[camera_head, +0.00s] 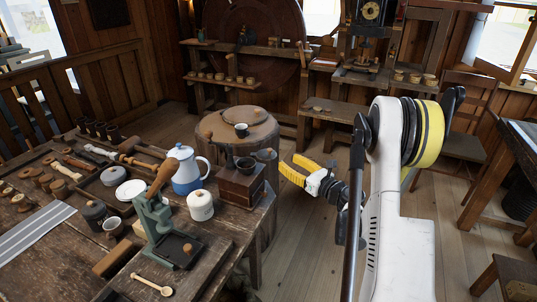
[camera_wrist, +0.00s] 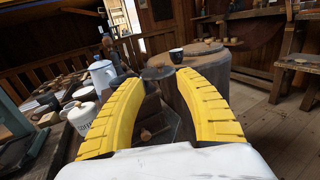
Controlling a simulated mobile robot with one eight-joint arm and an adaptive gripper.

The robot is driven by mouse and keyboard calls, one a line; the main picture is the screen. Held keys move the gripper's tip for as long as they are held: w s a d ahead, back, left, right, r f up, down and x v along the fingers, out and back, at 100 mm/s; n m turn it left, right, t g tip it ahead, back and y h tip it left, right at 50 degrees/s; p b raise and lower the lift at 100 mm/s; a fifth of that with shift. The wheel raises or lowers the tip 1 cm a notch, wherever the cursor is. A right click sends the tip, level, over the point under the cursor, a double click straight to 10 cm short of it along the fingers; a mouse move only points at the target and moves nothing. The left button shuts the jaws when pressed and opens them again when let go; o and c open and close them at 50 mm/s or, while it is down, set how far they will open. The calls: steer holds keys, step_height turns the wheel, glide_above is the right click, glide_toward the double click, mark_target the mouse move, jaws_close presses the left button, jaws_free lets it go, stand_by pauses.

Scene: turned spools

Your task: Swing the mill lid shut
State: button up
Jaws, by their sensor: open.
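The mill (camera_head: 240,187) is a dark wooden box with a dark round bowl on top, at the right corner of the workbench. Its lid (camera_head: 265,155) looks like a dark round piece standing out to the right of the bowl, so it appears swung open. In the wrist view a dark disc, likely the lid (camera_wrist: 158,73), shows between the fingertips. My gripper (camera_head: 290,170) has yellow fingers, spread and empty, just right of the mill. It also shows in the wrist view (camera_wrist: 160,78). The mill body is partly hidden there by the left finger. I cannot tell whether a finger touches the lid.
A blue and white coffee pot (camera_head: 186,170) and a white lidded jar (camera_head: 200,206) stand left of the mill. A green press (camera_head: 160,225) is nearer. A round stump table (camera_head: 262,134) with a dark cup (camera_head: 241,130) stands behind. The floor right of the bench is clear.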

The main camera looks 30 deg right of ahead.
mark_target(270, 149)
steer(key=b+x, duration=0.2)
steer(key=x, duration=0.8)
steer(key=shift+w+a+b, duration=0.1)
steer(key=shift+w+b, duration=0.05)
steer(key=shift+b, duration=0.25)
jaws_close()
